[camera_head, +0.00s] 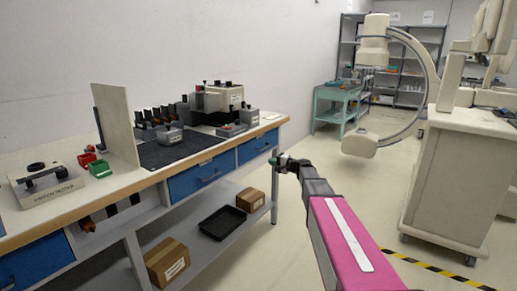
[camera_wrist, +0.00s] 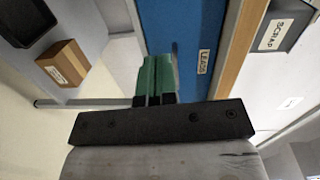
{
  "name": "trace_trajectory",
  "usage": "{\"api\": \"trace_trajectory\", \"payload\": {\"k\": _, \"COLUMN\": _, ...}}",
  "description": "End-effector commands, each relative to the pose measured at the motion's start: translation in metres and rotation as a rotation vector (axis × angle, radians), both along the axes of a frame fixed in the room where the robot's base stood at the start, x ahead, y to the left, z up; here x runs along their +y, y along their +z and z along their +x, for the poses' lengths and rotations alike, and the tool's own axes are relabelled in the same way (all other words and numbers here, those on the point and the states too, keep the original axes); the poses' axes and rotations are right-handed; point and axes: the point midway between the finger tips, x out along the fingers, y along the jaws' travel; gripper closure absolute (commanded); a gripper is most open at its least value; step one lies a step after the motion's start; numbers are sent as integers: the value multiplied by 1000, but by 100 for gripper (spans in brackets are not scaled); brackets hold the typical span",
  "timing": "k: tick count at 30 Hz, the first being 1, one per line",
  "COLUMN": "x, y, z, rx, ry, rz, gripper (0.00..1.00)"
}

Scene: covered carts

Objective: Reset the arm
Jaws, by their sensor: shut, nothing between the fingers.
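My gripper (camera_head: 275,161) is at the end of my outstretched arm, by the front right end of the workbench (camera_head: 131,183). In the wrist view my gripper (camera_wrist: 155,82) has its two green fingers together with nothing between them. The fingers are in front of a blue drawer front (camera_wrist: 196,40) with a label reading LEADS. I cannot tell whether the fingertips touch the drawer. The blue drawers in the head view (camera_head: 200,174) look closed.
A black tray (camera_head: 222,223) and cardboard boxes (camera_head: 168,262) are on the bench's lower shelf. A grey SCRAP bin (camera_wrist: 290,25) is on the benchtop. A large cream cabinet (camera_head: 459,190) stands at right.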

Motion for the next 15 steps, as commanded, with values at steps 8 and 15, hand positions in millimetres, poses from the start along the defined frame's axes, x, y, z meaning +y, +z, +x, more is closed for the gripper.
{"api": "trace_trajectory", "payload": {"k": 8, "x": 22, "y": -73, "z": -111, "rx": 116, "ry": 146, "rz": -355, "gripper": 100}}
{"api": "trace_trajectory", "payload": {"k": 15, "x": 12, "y": -137, "z": -222, "rx": 250, "ry": 289, "rz": -739, "gripper": 100}}
